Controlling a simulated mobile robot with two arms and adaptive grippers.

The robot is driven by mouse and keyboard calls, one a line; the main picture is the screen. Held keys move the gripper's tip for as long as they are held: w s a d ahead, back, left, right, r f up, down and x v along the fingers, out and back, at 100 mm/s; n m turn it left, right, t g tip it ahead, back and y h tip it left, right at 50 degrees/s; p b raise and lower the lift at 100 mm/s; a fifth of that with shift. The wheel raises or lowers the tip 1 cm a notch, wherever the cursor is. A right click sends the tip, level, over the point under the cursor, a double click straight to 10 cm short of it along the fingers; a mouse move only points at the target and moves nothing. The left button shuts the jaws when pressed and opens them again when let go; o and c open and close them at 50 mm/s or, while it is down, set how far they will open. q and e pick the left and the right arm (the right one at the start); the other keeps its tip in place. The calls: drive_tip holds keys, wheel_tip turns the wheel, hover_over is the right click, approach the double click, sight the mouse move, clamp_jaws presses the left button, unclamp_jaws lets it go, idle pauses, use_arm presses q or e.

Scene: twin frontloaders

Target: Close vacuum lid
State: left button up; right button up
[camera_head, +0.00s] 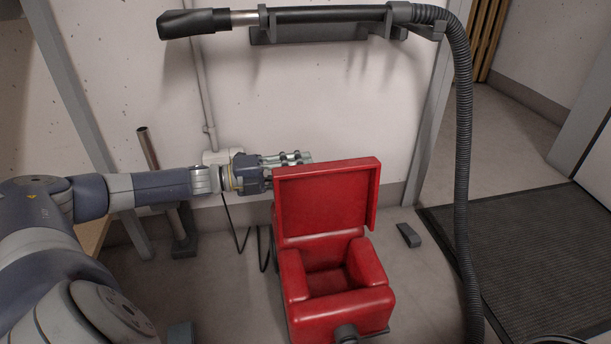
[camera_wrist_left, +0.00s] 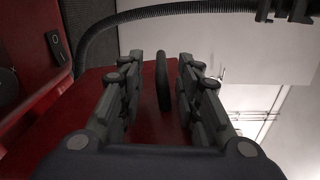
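The red vacuum (camera_head: 335,309) stands on the floor with its lid (camera_head: 323,205) raised upright, so its hollow inside shows. My left gripper (camera_head: 300,158) reaches in from the left at the height of the lid's top edge. Its fingertips pass behind the lid and are partly hidden. In the left wrist view the fingers (camera_wrist_left: 163,90) are apart, with a dark narrow upright bar (camera_wrist_left: 163,82) showing between them. A red surface (camera_wrist_left: 75,120) of the vacuum lies beyond them. I cannot tell whether the fingers touch it. My right gripper is not in view.
A black wand (camera_head: 330,13) rests on a wall holder, and its ribbed hose (camera_head: 463,150) hangs at the right. A metal pipe (camera_head: 148,150) leans at the left. A dark block (camera_head: 408,235) lies right of the vacuum. A dark mat (camera_head: 530,260) covers the floor further right.

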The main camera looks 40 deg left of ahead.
use_arm(q)
drive_tip(key=shift+w+d, duration=0.45)
drive_tip(key=shift+w, duration=0.1)
clamp_jaws()
drive_tip(key=shift+s+d, duration=0.1)
